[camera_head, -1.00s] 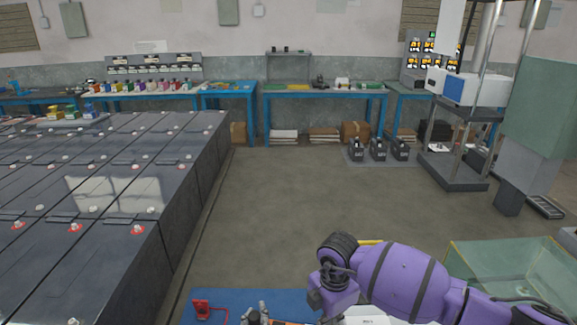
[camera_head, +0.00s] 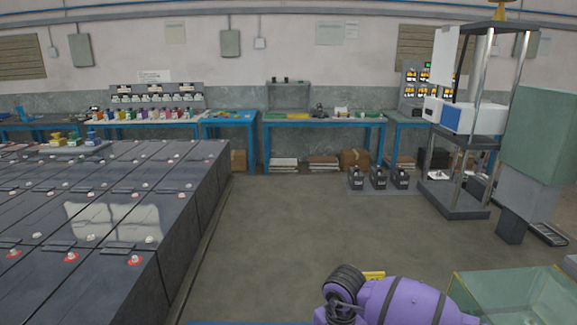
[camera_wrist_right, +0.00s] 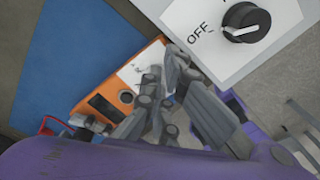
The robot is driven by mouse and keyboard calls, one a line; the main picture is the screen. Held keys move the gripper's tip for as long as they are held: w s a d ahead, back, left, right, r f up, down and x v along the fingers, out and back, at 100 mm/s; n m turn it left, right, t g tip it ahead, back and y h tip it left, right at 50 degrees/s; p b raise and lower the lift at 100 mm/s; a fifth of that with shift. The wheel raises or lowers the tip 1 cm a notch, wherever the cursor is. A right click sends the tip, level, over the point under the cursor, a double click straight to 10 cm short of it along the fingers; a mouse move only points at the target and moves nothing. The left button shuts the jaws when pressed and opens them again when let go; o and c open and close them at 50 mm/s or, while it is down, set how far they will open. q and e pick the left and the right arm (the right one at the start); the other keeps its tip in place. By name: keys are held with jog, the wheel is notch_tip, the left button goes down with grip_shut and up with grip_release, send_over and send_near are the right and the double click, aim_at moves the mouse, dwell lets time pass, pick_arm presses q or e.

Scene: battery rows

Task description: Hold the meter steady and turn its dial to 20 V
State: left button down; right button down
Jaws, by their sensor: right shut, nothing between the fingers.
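In the right wrist view a black dial (camera_wrist_right: 246,22) with a white pointer line sits on a white box (camera_wrist_right: 285,35). The word OFF is printed beside the dial; no 20 V mark is visible. An orange-cased device (camera_wrist_right: 92,85) with a dark window lies left of it. My right gripper (camera_wrist_right: 178,75) is shut and empty, below and left of the dial and apart from it. More grey finger links (camera_wrist_right: 148,108), seemingly my left gripper, overlap the orange case; their grip is unclear. The head view shows neither gripper nor the dial.
A blue mat (camera_wrist_right: 75,65) lies at the left of the wrist view, with a small red object (camera_wrist_right: 55,125) near its lower edge. In the head view a glass tank (camera_head: 515,295) stands at the lower right and rows of dark batteries (camera_head: 110,205) at the left.

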pick_arm(q)
jog(key=shift+w+a+f, duration=0.1)
jog(key=shift+a+f, duration=0.1)
jog(key=shift+d, duration=0.1)
pick_arm(e)
jog(key=shift+d+r, duration=0.15)
jog(key=shift+r, duration=1.2)
jog(key=shift+d+r, duration=0.15)
jog(key=shift+r, duration=1.15)
pick_arm(q)
jog(key=shift+f, duration=0.1)
jog(key=c, duration=1.8)
grip_release()
jog(key=o, duration=0.4)
jog(key=shift+o, duration=0.2)
jog(key=s, duration=1.2)
jog(key=shift+r, duration=0.2)
